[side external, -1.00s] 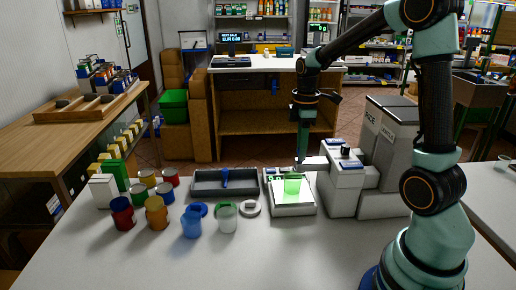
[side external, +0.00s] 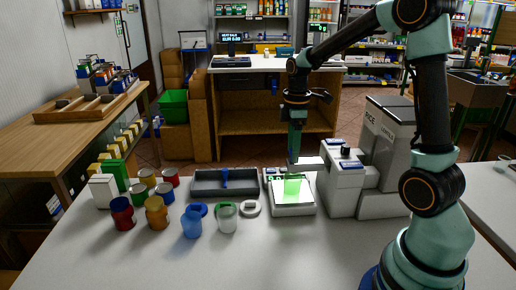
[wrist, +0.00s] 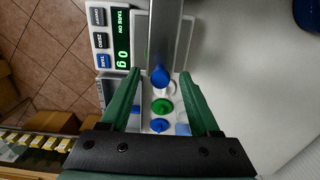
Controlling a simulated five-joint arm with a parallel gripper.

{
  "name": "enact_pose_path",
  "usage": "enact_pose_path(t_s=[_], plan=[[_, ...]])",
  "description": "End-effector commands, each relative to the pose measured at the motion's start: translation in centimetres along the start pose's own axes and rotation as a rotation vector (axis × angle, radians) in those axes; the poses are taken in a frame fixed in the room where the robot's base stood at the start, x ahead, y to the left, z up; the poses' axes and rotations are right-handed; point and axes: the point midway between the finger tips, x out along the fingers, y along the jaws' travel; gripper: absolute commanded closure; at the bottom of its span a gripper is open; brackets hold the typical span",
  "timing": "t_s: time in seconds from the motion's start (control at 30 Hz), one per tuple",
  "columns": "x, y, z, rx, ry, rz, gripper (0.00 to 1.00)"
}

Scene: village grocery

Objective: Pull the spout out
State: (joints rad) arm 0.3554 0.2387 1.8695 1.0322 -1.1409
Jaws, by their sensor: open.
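A grey spout (side external: 310,163) sticks out leftward from the white dispenser (side external: 343,185), over the scale. In the wrist view a long grey bar, which looks like the spout (wrist: 161,35), runs from the top edge toward a blue knob (wrist: 160,76) between my fingers. My gripper (side external: 293,166) is beside the spout's outer end in the side view. In the wrist view my gripper (wrist: 160,78) has its two green fingers spread apart, one on each side of the bar's end. I cannot tell whether either finger touches it.
A scale (side external: 292,207) reading 0 g in the wrist view stands below, with a translucent green shape (side external: 292,187) on it. A dark tray (side external: 207,188), white lid (side external: 250,208), blue cup (side external: 191,222) and several jars stand left. The front tabletop is clear.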

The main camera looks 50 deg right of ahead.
Motion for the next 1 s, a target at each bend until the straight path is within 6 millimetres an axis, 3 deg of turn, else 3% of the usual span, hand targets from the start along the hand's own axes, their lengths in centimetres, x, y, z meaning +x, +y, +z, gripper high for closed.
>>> enact_pose_path(t_s=[0.17, 0.8, 1.0], plan=[[-0.7, 0.0, 0.0, 0.000, 0.000, 0.001, 0.38], [-6.4, 0.0, 0.0, 0.000, 0.000, 0.001, 0.38], [-7.0, 0.0, 0.0, 0.000, 0.000, 0.000, 0.38]])
